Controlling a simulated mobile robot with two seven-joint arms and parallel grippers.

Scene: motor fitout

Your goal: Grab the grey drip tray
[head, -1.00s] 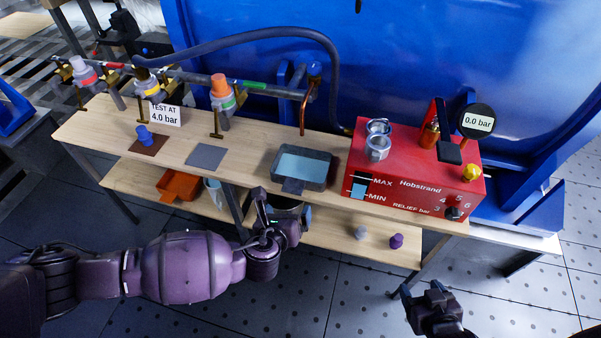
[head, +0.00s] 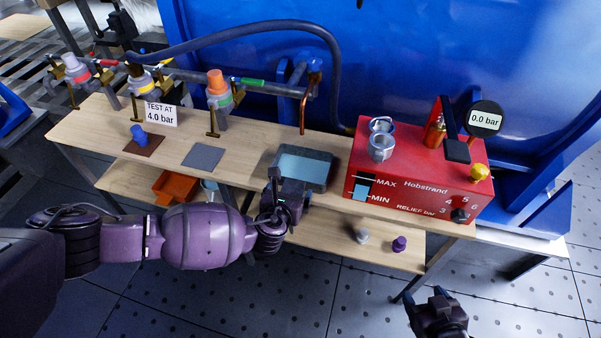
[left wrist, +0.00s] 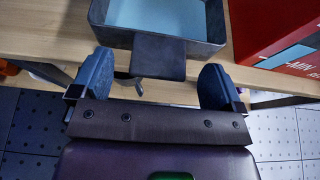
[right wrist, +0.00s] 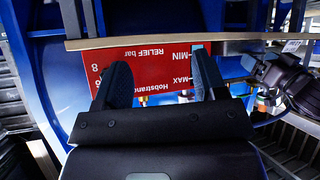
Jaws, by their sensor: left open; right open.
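The grey drip tray (head: 318,172) holds light blue liquid and sits on the wooden bench top, left of the red pump box. In the left wrist view the tray (left wrist: 207,47) shows its flat front tab (left wrist: 159,56) pointing at my left gripper. My left gripper (left wrist: 158,82) is open, with one finger on each side of the tab's near end and a gap to both. In the head view my left gripper (head: 284,188) is at the tray's front edge and partly hides the tab. My right gripper (head: 436,302) is open and empty, low in front of the bench.
The red Hobstrand box (head: 415,172) stands close right of the tray. A copper pipe (head: 303,112) hangs behind the tray. A grey pad (head: 203,157) lies to its left. A lower shelf (head: 330,238) holds small grey and purple pieces and an orange bin (head: 176,187).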

